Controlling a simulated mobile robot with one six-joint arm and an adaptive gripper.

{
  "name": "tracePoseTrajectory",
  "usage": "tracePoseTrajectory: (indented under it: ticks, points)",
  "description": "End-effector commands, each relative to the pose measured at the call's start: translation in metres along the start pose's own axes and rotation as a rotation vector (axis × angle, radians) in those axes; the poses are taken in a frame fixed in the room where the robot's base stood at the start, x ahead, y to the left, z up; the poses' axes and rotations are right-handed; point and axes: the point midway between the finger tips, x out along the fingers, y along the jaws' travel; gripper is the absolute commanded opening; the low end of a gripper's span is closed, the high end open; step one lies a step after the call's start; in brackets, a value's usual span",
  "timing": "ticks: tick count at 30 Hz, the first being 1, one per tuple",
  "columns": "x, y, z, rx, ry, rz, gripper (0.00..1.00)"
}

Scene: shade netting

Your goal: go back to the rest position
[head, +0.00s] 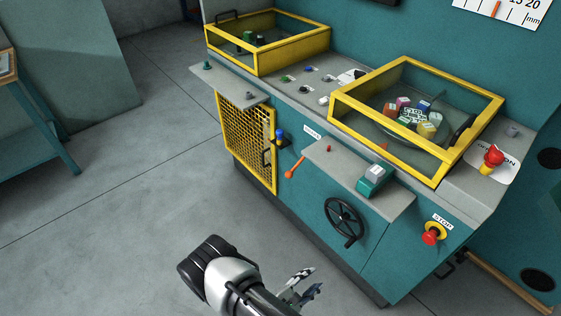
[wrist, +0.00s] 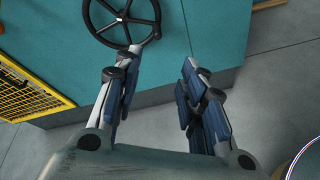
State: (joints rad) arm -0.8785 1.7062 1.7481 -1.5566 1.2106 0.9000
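My gripper (head: 307,284) is low at the front of the head view, out over the floor in front of the teal machine (head: 302,207). In the wrist view my gripper (wrist: 155,84) shows two blue-padded fingers standing apart, with nothing between them. The black handwheel (wrist: 124,20) lies beyond the left finger in the wrist view; the handwheel also shows in the head view (head: 343,222) on the machine's front. I cannot tell the exact distance between the finger and the wheel.
The machine carries two yellow-framed bins, one at the back left (head: 267,62) and one at the right (head: 340,104). A small shelf (head: 335,165), an orange lever (head: 294,168) and a red stop button (head: 431,236) jut from its front. The grey floor (head: 120,225) at left is clear.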

Motion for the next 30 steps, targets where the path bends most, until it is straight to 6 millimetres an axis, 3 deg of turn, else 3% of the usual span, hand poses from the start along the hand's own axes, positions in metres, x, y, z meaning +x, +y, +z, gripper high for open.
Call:
tracePoseTrajectory:
  ticks: [8, 15, 21, 30]
  points:
    - [-0.011, 0.069, 0.057, 0.172, -0.086, -0.164, 0.38]
    - [-0.026, 0.128, 0.151, 0.403, -0.161, -0.411, 0.38]
    - [-0.046, 0.152, 0.232, 0.611, -0.175, -0.618, 0.38]
    - [-0.089, 0.158, 0.337, 0.945, -0.103, -0.886, 0.38]
